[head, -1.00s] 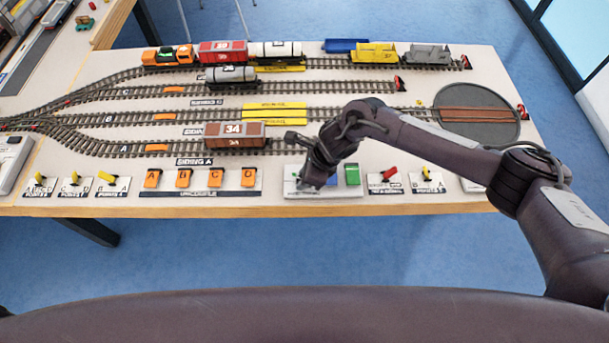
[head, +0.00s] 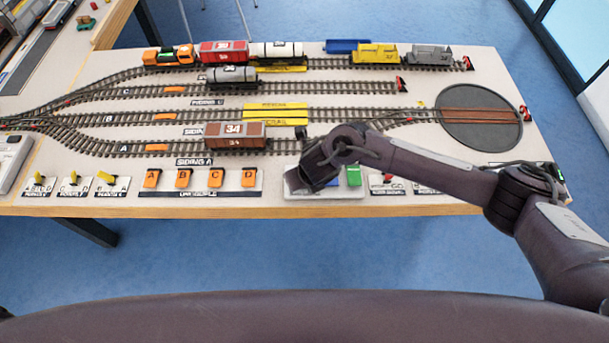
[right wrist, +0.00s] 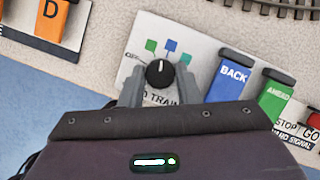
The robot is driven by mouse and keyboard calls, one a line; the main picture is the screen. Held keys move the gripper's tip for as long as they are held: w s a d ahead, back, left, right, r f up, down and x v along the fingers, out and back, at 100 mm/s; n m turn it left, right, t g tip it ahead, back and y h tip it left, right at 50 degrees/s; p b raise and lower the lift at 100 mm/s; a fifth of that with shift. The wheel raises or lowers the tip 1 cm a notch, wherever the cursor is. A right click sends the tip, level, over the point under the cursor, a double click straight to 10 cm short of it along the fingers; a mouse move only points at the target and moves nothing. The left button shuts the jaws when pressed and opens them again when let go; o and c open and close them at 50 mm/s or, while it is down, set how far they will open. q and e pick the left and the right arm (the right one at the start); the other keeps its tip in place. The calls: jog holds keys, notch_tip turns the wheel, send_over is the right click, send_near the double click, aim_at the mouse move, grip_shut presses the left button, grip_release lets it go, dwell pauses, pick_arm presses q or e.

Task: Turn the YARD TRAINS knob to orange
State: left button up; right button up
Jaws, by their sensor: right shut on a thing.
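The YARD TRAINS knob (right wrist: 160,74) is a round black dial with a white pointer line, on a white panel (right wrist: 200,40). Its line points up in the right wrist view, towards the gap between a green mark (right wrist: 150,46) and a blue mark (right wrist: 169,45). A teal-green mark (right wrist: 185,58) lies to the right and the word OFF to the left. I see no orange mark around it. My right gripper (right wrist: 160,84) is shut on the knob, one finger on each side. The label below is partly hidden. In the head view my wrist hides the knob. My left gripper is out of view.
Blue BACK (right wrist: 231,75) and green AHEAD (right wrist: 274,97) switches stand just right of the knob. Orange switches (head: 215,178) stand to its left. A brown wagon (head: 235,136) is on the track behind. My right forearm crosses above the panels at right.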

jog(key=m+h+p, duration=0.1)
jog(key=m, duration=0.1)
jog(key=m+h+p, duration=0.1)
jog(key=m+p, duration=0.1)
jog(key=m, duration=0.1)
jog(key=shift+a+r+m, duration=0.2)
jog(key=shift+m, duration=0.1)
jog(key=m+h+p, duration=0.1)
jog(key=m, duration=0.1)
jog(key=m+h+p, duration=0.1)
jog(key=m+p, duration=0.1)
jog(key=m, duration=0.1)
jog(key=shift+a, duration=0.15)
jog(key=m+g+h+p, duration=0.1)
jog(key=m, duration=0.3)
jog(key=shift+f, duration=0.15)
jog(key=shift+w+m+g+h, duration=0.1)
jog(key=shift+m+g+h, duration=0.2)
jog(key=shift+m, duration=0.7)
jog(key=shift+w+m+g+h, duration=0.1)
jog(key=shift+m+g+h, duration=0.15)
jog(key=shift+m, duration=0.75)
jog(key=shift+a, duration=0.1)
jog(key=o, duration=1)
jog(key=shift+c, duration=0.2)
jog(key=p+v, duration=0.1)
jog(key=v, duration=0.6)
jog(key=shift+r, duration=0.35)
